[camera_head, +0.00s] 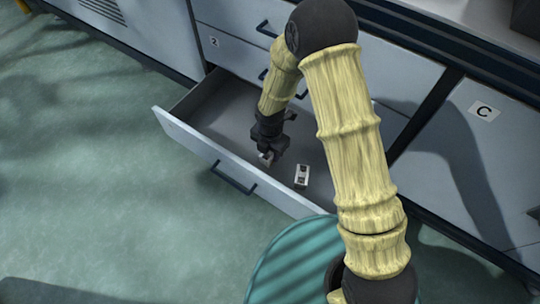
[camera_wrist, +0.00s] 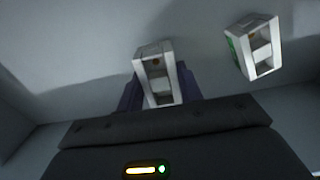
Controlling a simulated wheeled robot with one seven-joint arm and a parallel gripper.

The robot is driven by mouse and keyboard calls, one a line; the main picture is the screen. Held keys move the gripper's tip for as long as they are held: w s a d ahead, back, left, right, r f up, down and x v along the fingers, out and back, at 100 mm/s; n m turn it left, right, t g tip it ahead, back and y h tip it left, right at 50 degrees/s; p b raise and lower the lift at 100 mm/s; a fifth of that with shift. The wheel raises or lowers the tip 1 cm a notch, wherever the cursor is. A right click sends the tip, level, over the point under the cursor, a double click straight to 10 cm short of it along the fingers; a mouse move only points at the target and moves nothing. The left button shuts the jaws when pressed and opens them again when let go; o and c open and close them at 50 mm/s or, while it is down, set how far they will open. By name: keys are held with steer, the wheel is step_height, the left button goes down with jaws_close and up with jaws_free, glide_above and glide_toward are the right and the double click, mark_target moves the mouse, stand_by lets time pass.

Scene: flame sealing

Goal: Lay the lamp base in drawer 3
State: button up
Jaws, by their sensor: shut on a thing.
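A small pale block-like piece with dark openings, which I take as the lamp base, is between my gripper's fingers (camera_head: 268,150). It shows in the wrist view (camera_wrist: 157,76) with a dark finger on each side. My gripper is shut on it, low inside the open drawer (camera_head: 229,162). I cannot tell whether the piece touches the drawer floor. The drawer is below the one marked 2; its own number is not visible. A second, similar pale piece (camera_head: 302,176) lies in the drawer to the right, and also shows in the wrist view (camera_wrist: 254,47), apart from the held one.
The drawer's front panel with a dark handle (camera_head: 235,178) stands near my gripper. A closed drawer marked 2 (camera_head: 232,52) is above and behind. A cabinet front marked C (camera_head: 484,112) is at the right. The drawer's left part is clear.

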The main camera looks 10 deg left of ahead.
step_height(320, 180, down, 2)
steer(key=shift+f+b, duration=0.15)
steer(key=shift+b, duration=0.3)
steer(key=o, duration=1)
step_height(320, 180, up, 12)
steer(key=p, duration=0.8)
steer(key=shift+p, duration=0.35)
